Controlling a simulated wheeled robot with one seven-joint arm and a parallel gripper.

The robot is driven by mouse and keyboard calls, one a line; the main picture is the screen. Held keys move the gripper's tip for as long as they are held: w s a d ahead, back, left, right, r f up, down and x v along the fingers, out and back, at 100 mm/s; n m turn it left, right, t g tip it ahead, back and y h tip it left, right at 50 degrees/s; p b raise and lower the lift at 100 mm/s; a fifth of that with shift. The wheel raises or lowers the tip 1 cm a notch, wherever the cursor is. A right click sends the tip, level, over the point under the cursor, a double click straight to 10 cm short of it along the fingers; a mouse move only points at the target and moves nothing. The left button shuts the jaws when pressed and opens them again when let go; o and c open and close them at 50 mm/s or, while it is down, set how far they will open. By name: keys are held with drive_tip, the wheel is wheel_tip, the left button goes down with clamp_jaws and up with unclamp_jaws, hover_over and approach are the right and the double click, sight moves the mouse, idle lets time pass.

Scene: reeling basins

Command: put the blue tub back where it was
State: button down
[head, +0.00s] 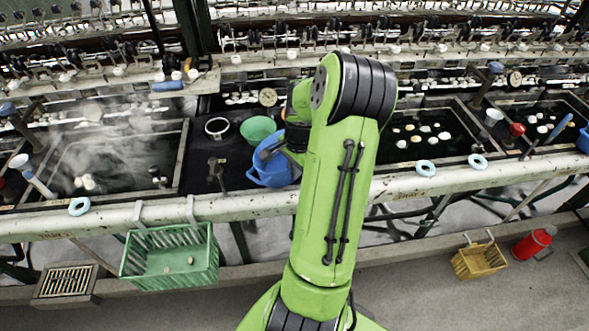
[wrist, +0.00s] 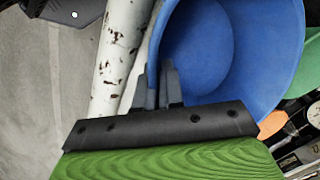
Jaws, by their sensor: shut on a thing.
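The blue tub (head: 268,165) is tilted over the dark ledge between two basins, just behind the white front pipe, partly hidden by my arm. It fills much of the wrist view (wrist: 225,50), where its open inside shows. My gripper (wrist: 170,85) is shut on the tub's rim, with the wall between its fingers. In the head view my gripper (head: 268,153) shows at the tub's upper rim. I cannot tell whether the tub touches the ledge.
A green bowl (head: 258,129) stands right behind the tub, with a white-rimmed pot (head: 217,127) to its left. The white pipe (head: 130,216) runs along the front. A green basket (head: 170,258) hangs from it. A steaming basin (head: 115,165) lies left.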

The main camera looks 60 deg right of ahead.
drive_tip(key=shift+f, duration=0.15)
drive_tip(key=c, duration=1.3)
unclamp_jaws()
drive_tip(key=shift+o, duration=0.2)
